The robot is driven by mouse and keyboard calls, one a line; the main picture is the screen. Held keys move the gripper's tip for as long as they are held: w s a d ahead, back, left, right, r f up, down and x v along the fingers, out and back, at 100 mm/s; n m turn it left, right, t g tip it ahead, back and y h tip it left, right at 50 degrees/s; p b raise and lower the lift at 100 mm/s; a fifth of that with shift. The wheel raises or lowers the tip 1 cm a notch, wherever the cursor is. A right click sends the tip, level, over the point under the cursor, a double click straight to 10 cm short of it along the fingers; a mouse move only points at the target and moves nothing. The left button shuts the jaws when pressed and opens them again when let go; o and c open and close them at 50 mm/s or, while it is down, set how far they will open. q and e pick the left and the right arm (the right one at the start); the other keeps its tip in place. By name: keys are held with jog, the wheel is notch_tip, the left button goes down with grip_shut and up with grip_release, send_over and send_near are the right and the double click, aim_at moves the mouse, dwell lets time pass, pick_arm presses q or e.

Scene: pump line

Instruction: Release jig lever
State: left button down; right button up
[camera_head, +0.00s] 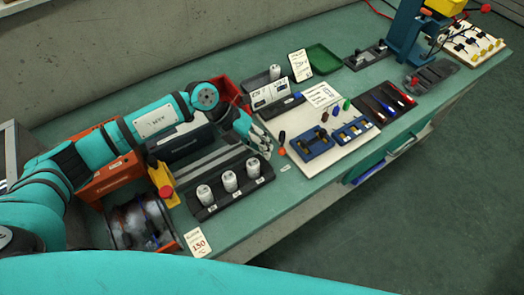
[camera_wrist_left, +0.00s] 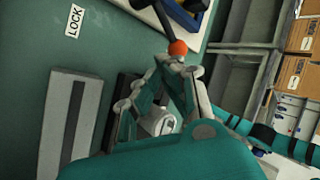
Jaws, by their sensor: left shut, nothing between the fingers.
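The jig lever is a dark arm with an orange ball end (camera_head: 282,151). It stands at the left edge of the white board (camera_head: 330,150) that carries the blue jig blocks (camera_head: 316,145). In the left wrist view the orange ball (camera_wrist_left: 178,48) is right at the fingertips, its dark arm running up and away. My left gripper (camera_head: 266,147) is shut and empty, just left of the ball. It also shows in the left wrist view (camera_wrist_left: 180,66). I cannot tell whether it touches the ball. A white LOCK label (camera_wrist_left: 74,20) lies on the bench. My right gripper is out of view.
A black rack (camera_head: 232,197) with white cylinders stands just below and left of the gripper. A yellow post with a red button (camera_head: 165,190) is further left. A red bin (camera_head: 226,90) is behind the arm. Screwdrivers lie in a dark tray (camera_head: 386,102) to the right.

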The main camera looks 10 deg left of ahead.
pick_arm(q)
jog(key=shift+w, duration=0.15)
jog(key=shift+a, duration=0.1)
jog(key=v, duration=1.2)
dwell(0.4)
